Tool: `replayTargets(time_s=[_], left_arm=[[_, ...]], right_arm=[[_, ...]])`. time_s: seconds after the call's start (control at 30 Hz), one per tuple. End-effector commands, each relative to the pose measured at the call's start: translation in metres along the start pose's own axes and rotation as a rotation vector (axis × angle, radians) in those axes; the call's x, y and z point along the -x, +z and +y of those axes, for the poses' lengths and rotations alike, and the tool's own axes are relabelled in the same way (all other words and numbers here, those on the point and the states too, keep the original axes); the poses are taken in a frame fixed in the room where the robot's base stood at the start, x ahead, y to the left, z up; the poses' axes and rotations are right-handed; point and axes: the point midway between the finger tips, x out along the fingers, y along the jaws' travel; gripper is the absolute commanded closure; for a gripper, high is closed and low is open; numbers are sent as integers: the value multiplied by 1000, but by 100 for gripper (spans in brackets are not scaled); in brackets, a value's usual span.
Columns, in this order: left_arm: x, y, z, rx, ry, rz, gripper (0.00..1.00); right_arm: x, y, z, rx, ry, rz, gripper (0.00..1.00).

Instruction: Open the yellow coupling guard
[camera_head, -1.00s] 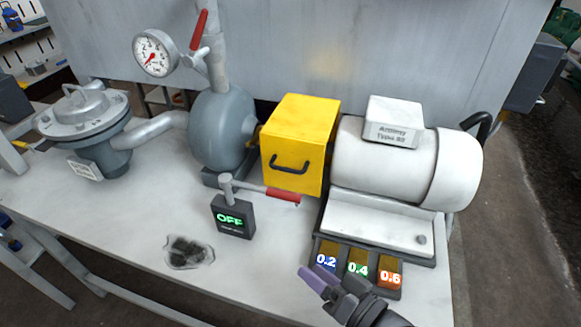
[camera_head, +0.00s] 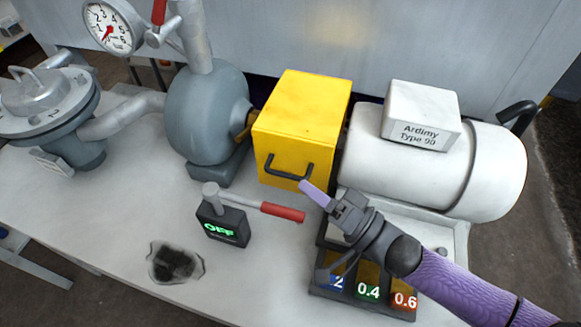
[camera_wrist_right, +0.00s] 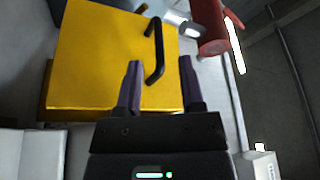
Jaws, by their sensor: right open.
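The yellow coupling guard (camera_head: 302,112) is a box between the grey pump and the white motor, and it looks closed. Its black handle (camera_head: 288,168) is on the front face, low down. My right gripper (camera_head: 316,192) is just right of and in front of the handle in the head view. In the right wrist view, the handle (camera_wrist_right: 155,52) lies ahead, between the lines of the two open purple fingers (camera_wrist_right: 160,82). The handle's lower end reaches near the left finger; I cannot tell if they touch. My left gripper is not in view.
A gauge (camera_head: 112,25) is at upper left.

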Motion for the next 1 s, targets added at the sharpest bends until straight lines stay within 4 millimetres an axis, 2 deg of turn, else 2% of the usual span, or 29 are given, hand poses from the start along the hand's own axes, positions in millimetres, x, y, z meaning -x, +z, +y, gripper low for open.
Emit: replayTargets(time_s=[0.1, 0.2, 0.5, 0.53, 0.7, 0.77, 1.0], left_arm=[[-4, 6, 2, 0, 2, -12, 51], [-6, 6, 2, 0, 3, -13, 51], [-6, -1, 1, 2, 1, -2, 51], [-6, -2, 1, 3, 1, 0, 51], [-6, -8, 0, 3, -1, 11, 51], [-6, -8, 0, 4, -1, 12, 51], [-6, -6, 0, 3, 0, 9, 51]], right_arm=[[-25, 1, 1, 2, -3, 0, 50], [-38, 0, 1, 2, -2, 1, 50], [-45, 0, 0, 1, 2, 0, 50], [-45, 0, 0, 1, 2, 0, 52], [-44, 0, 0, 1, 2, 0, 88], [-44, 0, 0, 1, 2, 0, 100], [-44, 0, 0, 2, 1, 0, 100]])
